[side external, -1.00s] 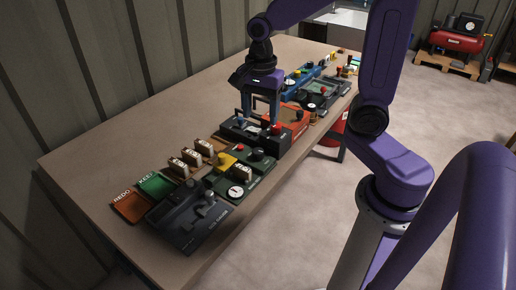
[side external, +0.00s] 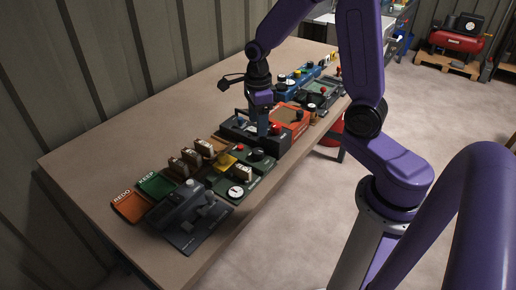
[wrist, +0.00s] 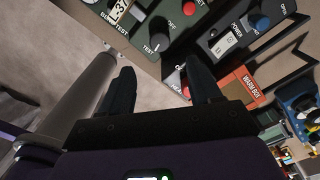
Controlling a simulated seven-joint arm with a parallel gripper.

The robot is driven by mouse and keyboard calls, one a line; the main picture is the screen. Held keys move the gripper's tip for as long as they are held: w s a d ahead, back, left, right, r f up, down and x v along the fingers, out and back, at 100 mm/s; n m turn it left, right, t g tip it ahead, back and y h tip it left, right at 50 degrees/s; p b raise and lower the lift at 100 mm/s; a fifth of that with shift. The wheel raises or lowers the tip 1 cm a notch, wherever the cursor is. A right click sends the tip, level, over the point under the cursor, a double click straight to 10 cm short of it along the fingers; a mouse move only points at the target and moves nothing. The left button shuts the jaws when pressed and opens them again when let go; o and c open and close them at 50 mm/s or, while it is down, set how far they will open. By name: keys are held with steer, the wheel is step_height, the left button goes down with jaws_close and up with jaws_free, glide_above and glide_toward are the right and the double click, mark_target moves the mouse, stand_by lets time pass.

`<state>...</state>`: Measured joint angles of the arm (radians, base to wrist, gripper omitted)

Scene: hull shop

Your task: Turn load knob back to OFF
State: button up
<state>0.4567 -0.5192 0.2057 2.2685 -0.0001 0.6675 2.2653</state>
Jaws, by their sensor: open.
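The green panel (side external: 236,172) sits near the front of the bench, with a round white gauge, a small display and a black knob (side external: 256,154). In the wrist view that black knob (wrist: 158,42) is on the green panel, beside printing that seems to include TEST; I cannot read a LOAD label or its setting clearly. My gripper (side external: 262,128) points down near the dark box beyond the green panel. In the wrist view my gripper (wrist: 158,85) is open with nothing between its fingers, and the knob lies apart, beyond the fingertips.
A dark box (wrist: 232,42) with a blue knob and a red button lies close to my right finger. An orange box (side external: 290,115) stands behind it. Dark apparatus (side external: 187,215), plus KEEP (side external: 156,184) and REDO (side external: 129,206) trays, occupies the near end. The bench's left side is clear.

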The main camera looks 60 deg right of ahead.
mark_target(258, 151)
step_height(258, 151, down, 10)
steer(key=shift+f, duration=0.2)
stand_by(0.3)
steer(key=c, duration=1)
